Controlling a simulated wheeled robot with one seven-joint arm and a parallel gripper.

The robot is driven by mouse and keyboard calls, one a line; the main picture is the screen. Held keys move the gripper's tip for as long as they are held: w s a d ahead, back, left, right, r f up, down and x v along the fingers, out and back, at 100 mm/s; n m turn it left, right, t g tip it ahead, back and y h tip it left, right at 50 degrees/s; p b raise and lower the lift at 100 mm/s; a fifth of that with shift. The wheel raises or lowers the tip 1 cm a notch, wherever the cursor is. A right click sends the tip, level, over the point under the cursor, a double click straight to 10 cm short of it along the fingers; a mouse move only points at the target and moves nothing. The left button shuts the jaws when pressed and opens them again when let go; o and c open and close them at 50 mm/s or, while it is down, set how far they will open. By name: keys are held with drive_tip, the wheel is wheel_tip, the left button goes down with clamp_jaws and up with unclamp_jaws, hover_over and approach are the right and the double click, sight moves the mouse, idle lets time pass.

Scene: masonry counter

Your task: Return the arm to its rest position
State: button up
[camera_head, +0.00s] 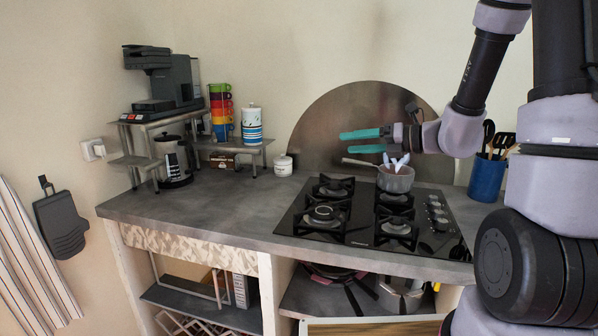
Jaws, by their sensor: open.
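My gripper (366,141) is at the end of my arm, which comes in from the right. Its two teal fingers point left and are apart, with nothing between them. It is above the back of the gas hob (345,233). A small grey saucepan (396,181) stands on the hob's back right burner, just below and right of the fingers, its handle pointing left. Whitish pieces show at the pan's top; I cannot tell what they are. I cannot tell whether the gripper's underside touches the pan.
A blue utensil pot (486,178) stands right of the hob, near my arm. A round metal splash panel (330,130) stands behind. A white jar (283,166), a shelf with stacked cups (221,112) and a coffee machine (164,80) are left. The left counter front (200,205) is clear.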

drive_tip(key=s+r+n+g+h, duration=0.4)
drive_tip(key=s+n+g, duration=0.1)
drive_tip(key=s+n, duration=0.95)
drive_tip(key=s+d+r+n+t+h, duration=0.1)
drive_tip(key=d+r+n+t+h, duration=0.1)
drive_tip(key=n, duration=0.5)
drive_tip(key=s+d+r+n+t+h, duration=0.2)
drive_tip(key=d+r+n+h, duration=0.3)
drive_tip(key=d+n, duration=0.2)
drive_tip(key=shift+s+d+t+h, duration=0.3)
drive_tip(key=shift+d+t+h, duration=0.1)
drive_tip(key=shift+d, duration=0.5)
drive_tip(key=shift+f, duration=0.1)
